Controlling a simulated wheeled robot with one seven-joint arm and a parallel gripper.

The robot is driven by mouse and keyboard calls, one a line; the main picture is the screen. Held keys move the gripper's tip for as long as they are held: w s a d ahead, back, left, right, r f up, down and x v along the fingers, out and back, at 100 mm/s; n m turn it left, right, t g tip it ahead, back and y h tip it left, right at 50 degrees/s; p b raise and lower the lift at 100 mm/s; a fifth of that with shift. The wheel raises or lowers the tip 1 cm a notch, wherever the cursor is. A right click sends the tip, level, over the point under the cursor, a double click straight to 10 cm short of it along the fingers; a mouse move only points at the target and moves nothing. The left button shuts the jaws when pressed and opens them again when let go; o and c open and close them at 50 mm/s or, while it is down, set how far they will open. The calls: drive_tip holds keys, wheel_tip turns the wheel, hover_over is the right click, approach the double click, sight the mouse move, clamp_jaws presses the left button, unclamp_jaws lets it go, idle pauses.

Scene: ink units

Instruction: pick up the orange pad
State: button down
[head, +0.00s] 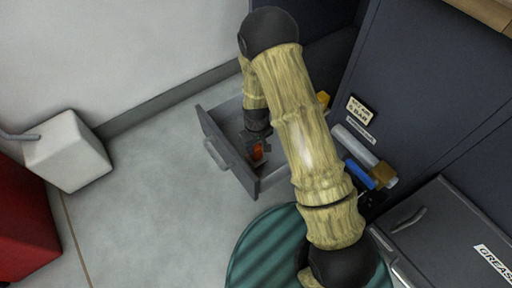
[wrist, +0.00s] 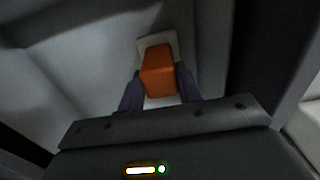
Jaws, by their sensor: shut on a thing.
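The orange pad (wrist: 158,72) sits between the two fingers of my gripper (wrist: 160,88) in the wrist view, and the fingers are shut on it. A pale patch shows just behind the pad. I cannot tell whether the pad touches the drawer floor. My arm hides part of the drawer's right side.
The drawer's front and handle stick out over clear grey floor (head: 150,190). A dark cabinet (head: 420,90) stands at the right, with pale and blue cylinders (head: 360,176) by it. A white block (head: 68,150) and a red object (head: 22,220) are at the left.

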wheel_tip(320, 180, up, 9)
drive_tip(key=p, duration=0.5)
drive_tip(key=shift+f, duration=0.1)
